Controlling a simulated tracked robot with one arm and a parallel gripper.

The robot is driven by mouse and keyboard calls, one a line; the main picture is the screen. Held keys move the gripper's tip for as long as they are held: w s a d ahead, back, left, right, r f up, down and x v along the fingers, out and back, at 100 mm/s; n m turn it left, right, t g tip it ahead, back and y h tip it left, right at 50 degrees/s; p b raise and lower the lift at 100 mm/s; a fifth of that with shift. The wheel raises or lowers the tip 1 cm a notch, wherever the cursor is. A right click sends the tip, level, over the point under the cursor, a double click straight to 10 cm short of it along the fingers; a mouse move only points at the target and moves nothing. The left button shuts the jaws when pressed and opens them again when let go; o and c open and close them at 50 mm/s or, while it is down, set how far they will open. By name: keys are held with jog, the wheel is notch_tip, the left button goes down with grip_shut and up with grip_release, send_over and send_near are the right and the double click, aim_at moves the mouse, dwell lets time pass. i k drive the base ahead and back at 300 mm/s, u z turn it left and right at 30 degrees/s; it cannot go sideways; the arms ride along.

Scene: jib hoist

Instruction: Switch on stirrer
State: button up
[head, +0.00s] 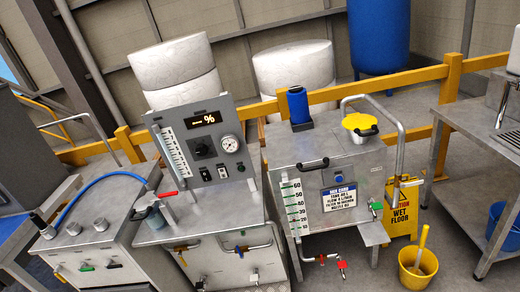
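A grey metal tank (350,160) stands right of centre, with a scale on its left edge and a blue and white sign on its front. A blue cylinder with a dark base (298,105), which looks like a stirrer motor, stands upright on its top. A small green part (376,206) shows at the tank's front right. Left of the tank, an upright control panel (224,112) carries a lit "%" display, a round gauge, a black knob (203,147) and two small switches (213,173). Labels and switch positions are too small to read. My gripper is not in view.
A red-handled valve (167,195) and blue hose (105,180) are at left. A yellow bucket (418,268) and wet floor sign (403,208) stand on the floor at right. A yellow rail (420,75) runs behind.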

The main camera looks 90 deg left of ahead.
aim_at(223, 174)
jog(key=u, duration=2.65)
jog(key=k, duration=0.75)
jog(key=u, duration=0.05)
jog(key=i, duration=0.75)
jog(key=z, duration=0.1)
